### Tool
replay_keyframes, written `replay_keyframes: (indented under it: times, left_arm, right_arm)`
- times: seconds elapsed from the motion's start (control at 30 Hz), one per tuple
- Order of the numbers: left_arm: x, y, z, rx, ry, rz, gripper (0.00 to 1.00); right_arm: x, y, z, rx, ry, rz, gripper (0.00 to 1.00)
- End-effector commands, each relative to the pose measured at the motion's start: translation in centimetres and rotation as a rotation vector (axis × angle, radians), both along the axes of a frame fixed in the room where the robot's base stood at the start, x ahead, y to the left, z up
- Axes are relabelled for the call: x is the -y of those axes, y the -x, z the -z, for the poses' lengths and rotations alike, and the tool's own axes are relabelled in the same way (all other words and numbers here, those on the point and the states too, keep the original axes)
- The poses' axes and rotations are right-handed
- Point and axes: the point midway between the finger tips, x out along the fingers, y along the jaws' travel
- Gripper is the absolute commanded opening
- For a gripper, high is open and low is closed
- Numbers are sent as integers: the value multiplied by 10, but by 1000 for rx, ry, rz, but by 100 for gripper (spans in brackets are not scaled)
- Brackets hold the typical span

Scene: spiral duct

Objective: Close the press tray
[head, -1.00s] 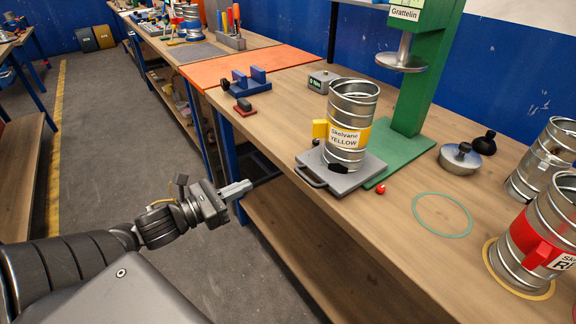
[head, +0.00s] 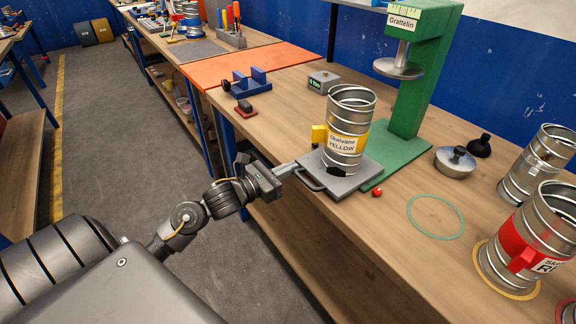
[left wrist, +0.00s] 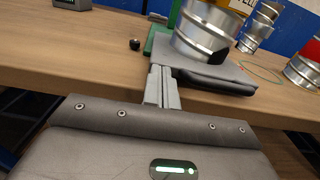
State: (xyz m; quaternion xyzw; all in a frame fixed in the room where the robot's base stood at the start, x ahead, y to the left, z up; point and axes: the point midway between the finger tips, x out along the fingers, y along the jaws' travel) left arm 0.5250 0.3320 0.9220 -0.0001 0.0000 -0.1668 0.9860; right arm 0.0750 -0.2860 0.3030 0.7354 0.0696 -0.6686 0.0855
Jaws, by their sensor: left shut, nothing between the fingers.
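The grey press tray (head: 352,179) sticks out from the green press (head: 405,125) towards the bench's front edge, with a dark loop handle at its front. A spiral duct with a yellow label (head: 346,140) stands upright on it. The tray also shows in the left wrist view (left wrist: 225,74), with the duct (left wrist: 205,35) on it. My left gripper (head: 296,164) is shut and empty, its fingertips close to the tray's front left edge beside the handle. In the left wrist view the fingertips (left wrist: 160,72) are at the tray; I cannot tell whether they touch. My right gripper is not in view.
A red ball (head: 377,191) lies beside the tray. A round metal weight (head: 454,162) and a duct with a red label (head: 525,240) stand to the right. A grey box (head: 323,81) and a blue fixture (head: 247,83) stand behind. A green ring (head: 435,216) marks clear bench.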

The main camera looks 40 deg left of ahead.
Motion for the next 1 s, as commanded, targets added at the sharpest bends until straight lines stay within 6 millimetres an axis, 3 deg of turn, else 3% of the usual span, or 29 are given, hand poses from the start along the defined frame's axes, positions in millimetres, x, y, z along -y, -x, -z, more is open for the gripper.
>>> replay_keyframes:
  times: [0.37, 0.7, 1.0]
  left_arm:
    - [1, -2, 1, 0, 0, 0, 0]
    - [14, -39, 2, 1, -1, 1, 0]
    - [15, -42, 1, -1, 0, 1, 0]
  right_arm:
    - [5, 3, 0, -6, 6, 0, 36]
    - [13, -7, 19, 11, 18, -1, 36]
    - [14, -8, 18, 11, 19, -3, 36]
